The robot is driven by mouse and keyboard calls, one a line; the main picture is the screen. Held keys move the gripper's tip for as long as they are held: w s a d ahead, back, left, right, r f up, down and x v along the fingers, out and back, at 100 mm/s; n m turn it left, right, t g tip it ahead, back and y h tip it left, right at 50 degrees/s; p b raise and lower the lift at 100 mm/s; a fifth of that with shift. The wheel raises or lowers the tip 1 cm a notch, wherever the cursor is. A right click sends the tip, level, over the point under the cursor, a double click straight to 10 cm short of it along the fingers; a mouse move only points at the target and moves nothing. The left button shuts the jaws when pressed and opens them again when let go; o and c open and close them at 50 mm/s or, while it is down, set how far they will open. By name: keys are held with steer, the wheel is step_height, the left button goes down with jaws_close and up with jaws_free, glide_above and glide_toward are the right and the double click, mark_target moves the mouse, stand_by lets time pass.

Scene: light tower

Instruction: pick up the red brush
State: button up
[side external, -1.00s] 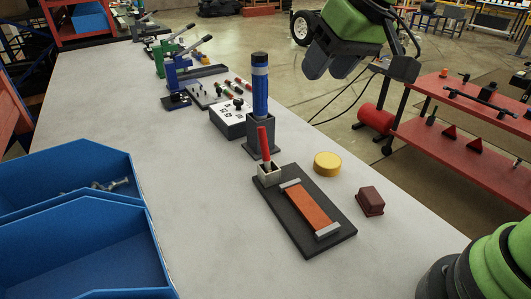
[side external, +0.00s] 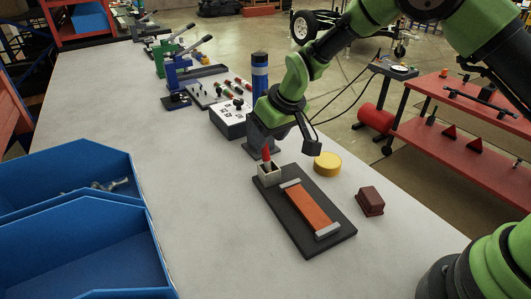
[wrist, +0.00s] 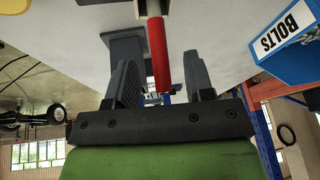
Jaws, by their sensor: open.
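The red brush (side external: 266,154) stands upright in a small pale square cup (side external: 268,176) at the far end of a dark board. Only its red handle shows above the cup. My gripper (side external: 264,140) is just above the cup, at the upper part of the handle, pointing down. In the wrist view the red handle (wrist: 157,45) runs between the two dark, spread fingers of my gripper (wrist: 160,68), with space on both sides. My gripper hides the top of the brush in the side view.
The dark board (side external: 318,244) holds an orange block (side external: 308,205). A yellow disc (side external: 327,163) and a maroon block (side external: 370,201) lie to the right. Blue bins (side external: 75,245) are at left; the table between is clear.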

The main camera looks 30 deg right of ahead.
steer(key=x, duration=0.3)
steer(key=shift+f, duration=0.2)
jaws_close()
steer(key=shift+r, duration=0.1)
step_height(320, 180, up, 10)
steer(key=shift+f, duration=0.1)
